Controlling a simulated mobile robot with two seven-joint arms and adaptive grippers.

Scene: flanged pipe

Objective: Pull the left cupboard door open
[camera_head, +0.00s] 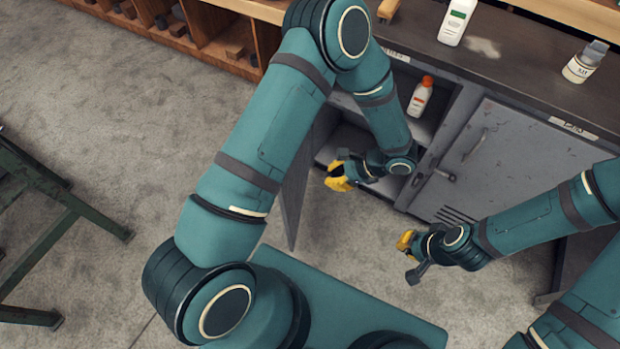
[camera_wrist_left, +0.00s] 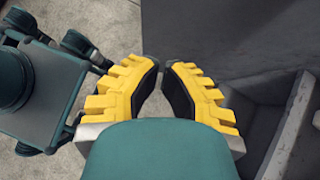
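The left cupboard door (camera_head: 294,199) is a grey panel standing swung out from the cupboard front in the head view, with its compartment open behind it. A grey panel in the left wrist view (camera_wrist_left: 230,38) appears to be its inner face. My left gripper (camera_head: 337,178) is on the inner side of the door, in front of the open compartment. Its yellow fingers, also in the left wrist view (camera_wrist_left: 161,66), have only a narrow gap at the tips and nothing between them. My right gripper (camera_head: 405,245) hangs empty-looking below the closed right door; its finger gap is unclear.
The right door (camera_head: 520,155) is closed, with a handle. An orange-capped bottle (camera_head: 420,97) stands inside the open compartment. A white bottle (camera_head: 457,22) and a jar (camera_head: 585,62) stand on the worktop. A green metal stand (camera_head: 60,215) is at left. Floor left of the door is clear.

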